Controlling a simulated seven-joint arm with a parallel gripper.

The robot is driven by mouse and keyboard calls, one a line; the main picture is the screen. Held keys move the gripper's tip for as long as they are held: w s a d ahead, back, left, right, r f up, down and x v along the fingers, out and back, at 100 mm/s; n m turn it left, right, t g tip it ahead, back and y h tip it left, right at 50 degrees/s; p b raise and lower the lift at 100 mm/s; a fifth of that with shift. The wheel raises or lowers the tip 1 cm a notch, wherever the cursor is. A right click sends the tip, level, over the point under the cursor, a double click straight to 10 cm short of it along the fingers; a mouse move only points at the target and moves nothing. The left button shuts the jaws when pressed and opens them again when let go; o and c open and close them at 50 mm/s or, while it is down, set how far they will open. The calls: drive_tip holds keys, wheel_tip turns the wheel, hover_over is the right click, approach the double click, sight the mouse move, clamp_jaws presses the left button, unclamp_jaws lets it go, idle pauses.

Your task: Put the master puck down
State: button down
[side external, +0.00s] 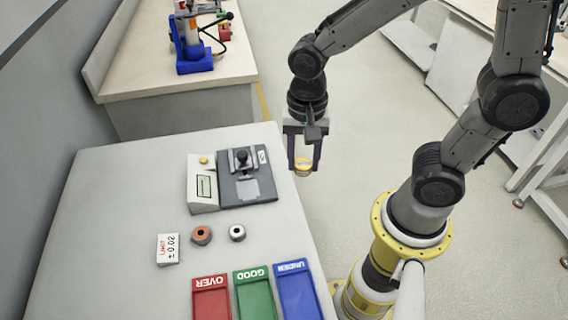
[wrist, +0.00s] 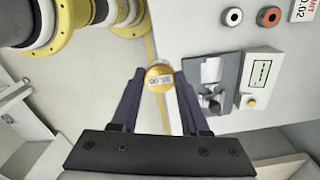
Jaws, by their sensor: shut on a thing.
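The master puck (side external: 303,165) is a small round yellow puck with a pale label on top. My gripper (side external: 304,168) is shut on it, with one dark finger on each side. In the wrist view the puck (wrist: 159,77) sits between the fingertips of my gripper (wrist: 160,80), label facing the camera. In the side external view the puck hangs in the air near the right edge of the grey table (side external: 110,215), to the right of the gauge. No surface touches it from below that I can see.
A gauge stand (side external: 247,180) with a display box (side external: 203,186) stands on the table. Red (side external: 211,300), green (side external: 256,297) and blue (side external: 299,292) trays line the near edge.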

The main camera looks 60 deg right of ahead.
drive_tip(key=s+a+f+n, duration=0.1)
drive_tip(key=s+n, duration=0.3)
drive_tip(key=s, duration=0.4)
hover_over(269, 226)
drive_tip(key=s, duration=0.1)
drive_tip(key=f, duration=0.8)
drive_tip(key=shift+s+d+f, duration=0.1)
drive_tip(key=shift+d+f, duration=0.1)
drive_tip(key=shift+d, duration=0.1)
drive_tip(key=shift+w+a+f, duration=0.25)
drive_tip(key=shift+w+f, duration=0.3)
drive_tip(key=shift+f, duration=1.75)
drive_tip(key=shift+f, duration=0.15)
drive_tip(key=shift+c, duration=2)
unclamp_jaws()
drive_tip(key=shift+n, duration=0.3)
